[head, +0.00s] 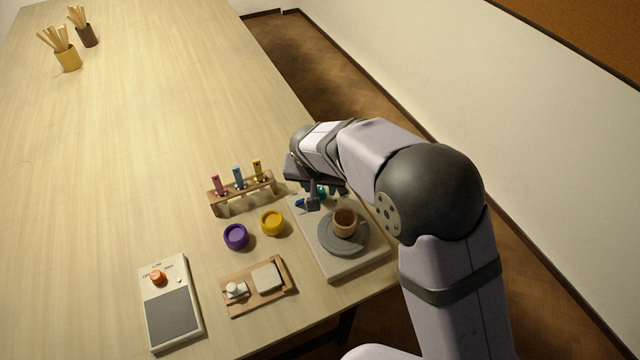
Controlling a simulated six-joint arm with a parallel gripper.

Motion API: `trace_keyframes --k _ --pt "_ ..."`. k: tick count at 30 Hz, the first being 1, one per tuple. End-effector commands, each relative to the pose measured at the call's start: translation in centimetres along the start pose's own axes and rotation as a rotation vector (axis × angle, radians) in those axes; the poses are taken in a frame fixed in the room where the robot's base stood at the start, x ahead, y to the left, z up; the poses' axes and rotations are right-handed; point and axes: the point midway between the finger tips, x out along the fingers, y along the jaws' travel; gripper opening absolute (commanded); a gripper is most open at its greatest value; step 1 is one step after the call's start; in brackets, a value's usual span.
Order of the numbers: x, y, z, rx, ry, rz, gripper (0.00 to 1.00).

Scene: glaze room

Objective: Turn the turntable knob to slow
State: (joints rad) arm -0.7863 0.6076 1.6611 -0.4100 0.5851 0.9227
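The turntable is a pale base plate (345,266) at the table's right edge, with a round grey wheel (332,242) on it. A brown cup (345,223) stands on the wheel. A teal knob-like part (321,191) shows at the far end of the base, partly hidden by my gripper. A small blue part (300,202) shows beside it. My gripper (325,197) points down over this far end, with a dark finger on either side of the teal part. Whether the fingers touch it is too small to tell. No knob marks are readable there.
Near the turntable are a rack (243,192) of coloured tubes, purple (236,236) and yellow (272,222) pots, and a wooden tray (253,302). The table's far part is mostly clear.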

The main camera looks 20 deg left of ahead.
Motion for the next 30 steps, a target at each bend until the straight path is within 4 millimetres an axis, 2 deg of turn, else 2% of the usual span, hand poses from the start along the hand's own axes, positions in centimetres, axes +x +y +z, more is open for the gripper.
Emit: trace_keyframes --k 6,15,20,30 --pt "1.2 0.0 0.0 0.001 -0.001 0.0 0.39" --pt "1.4 0.0 0.0 0.0 0.0 0.0 0.39" --pt "1.4 0.0 0.0 0.0 0.0 0.0 0.0" --pt "1.3 0.1 0.0 -0.021 -0.001 -0.009 0.0"
